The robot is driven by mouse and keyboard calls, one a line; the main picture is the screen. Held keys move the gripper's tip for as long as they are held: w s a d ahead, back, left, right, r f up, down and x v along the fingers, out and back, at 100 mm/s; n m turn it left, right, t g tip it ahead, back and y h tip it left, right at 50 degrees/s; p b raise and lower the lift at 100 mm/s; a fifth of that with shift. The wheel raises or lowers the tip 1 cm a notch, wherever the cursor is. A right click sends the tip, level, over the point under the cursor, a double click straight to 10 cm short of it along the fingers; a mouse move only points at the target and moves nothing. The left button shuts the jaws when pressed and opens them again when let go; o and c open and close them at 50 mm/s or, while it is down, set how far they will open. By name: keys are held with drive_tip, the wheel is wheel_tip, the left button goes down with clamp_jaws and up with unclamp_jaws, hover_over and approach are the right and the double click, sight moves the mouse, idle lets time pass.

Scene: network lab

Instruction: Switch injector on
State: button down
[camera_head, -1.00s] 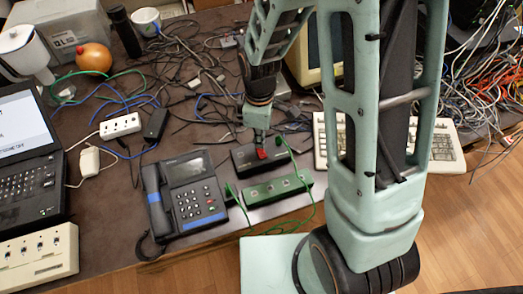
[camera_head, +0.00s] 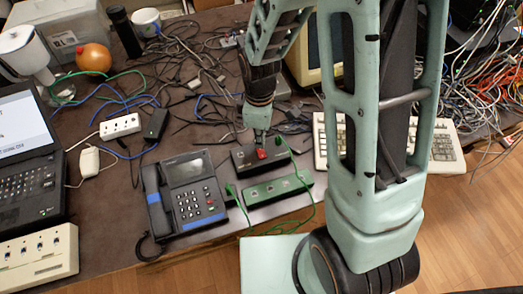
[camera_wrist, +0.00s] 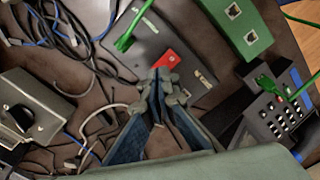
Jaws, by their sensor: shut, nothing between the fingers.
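The injector (camera_head: 244,161) is a black box on the table behind the green box, with a red rocker switch (camera_head: 261,154) on its top. In the wrist view the injector (camera_wrist: 140,40) lies just beyond my fingertips, and the red switch (camera_wrist: 180,66) is partly hidden by them. My gripper (camera_head: 260,138) points down over the switch. In the wrist view its fingers (camera_wrist: 165,85) are shut together and hold nothing. The tips are at or very near the switch; I cannot tell whether they touch it, or which way the rocker is tilted.
A green box with ports (camera_head: 277,190) sits in front of the injector, with green cables at both. A desk phone (camera_head: 184,195) stands to the left, a keyboard (camera_head: 445,150) to the right. Tangled cables (camera_head: 190,70) cover the table behind.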

drive_tip(key=shift+f+b, duration=0.85)
drive_tip(key=shift+f, duration=0.25)
idle(0.4)
drive_tip(key=shift+r+p, duration=2.8)
drive_tip(key=shift+r, duration=0.75)
